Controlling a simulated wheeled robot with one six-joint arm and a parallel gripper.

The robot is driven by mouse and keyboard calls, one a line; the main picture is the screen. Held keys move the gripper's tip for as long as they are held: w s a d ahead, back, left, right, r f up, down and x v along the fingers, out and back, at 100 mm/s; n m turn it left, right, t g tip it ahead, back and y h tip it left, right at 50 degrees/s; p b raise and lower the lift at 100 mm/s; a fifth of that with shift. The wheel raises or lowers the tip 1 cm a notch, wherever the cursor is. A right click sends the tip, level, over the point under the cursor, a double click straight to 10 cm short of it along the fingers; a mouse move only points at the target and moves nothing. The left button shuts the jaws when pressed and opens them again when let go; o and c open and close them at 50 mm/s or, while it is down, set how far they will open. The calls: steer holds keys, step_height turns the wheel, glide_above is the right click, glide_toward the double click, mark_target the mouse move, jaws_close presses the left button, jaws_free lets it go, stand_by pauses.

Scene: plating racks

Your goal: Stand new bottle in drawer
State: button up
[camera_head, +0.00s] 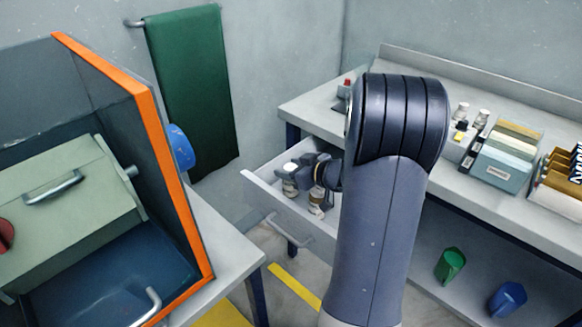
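The drawer (262,190) under the bench is pulled open. A small brown bottle with a white cap (289,182) stands in it near the left side. My gripper (312,172) reaches into the drawer from the right, just beside that bottle. A second brown and white bottle (316,203) shows directly below the gripper's dark fingers. Its top is hidden by them, and I cannot tell whether they are closed on it or apart from it. My arm hides the right part of the drawer.
Two white-capped bottles (461,111) stand on the bench (420,62) beside a teal card box (508,165). A green scoop (450,264) and a blue scoop (507,298) are on the lower shelf. An orange-edged cabinet (150,120) stands at left, beyond a floor gap.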

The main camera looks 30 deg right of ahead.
steer(key=shift+o, duration=1.1)
steer(key=shift+r, duration=0.15)
steer(key=p+v, duration=0.1)
steer(key=v, duration=0.4)
steer(key=r+p+v, duration=0.1)
steer(key=v, duration=0.5)
steer(key=shift+w+p, duration=0.15)
steer(key=shift+p, duration=0.2)
steer(key=shift+s+d+r, duration=0.2)
steer(key=shift+s+r, duration=0.05)
steer(key=shift+s, duration=0.35)
steer(key=shift+c, duration=0.3)
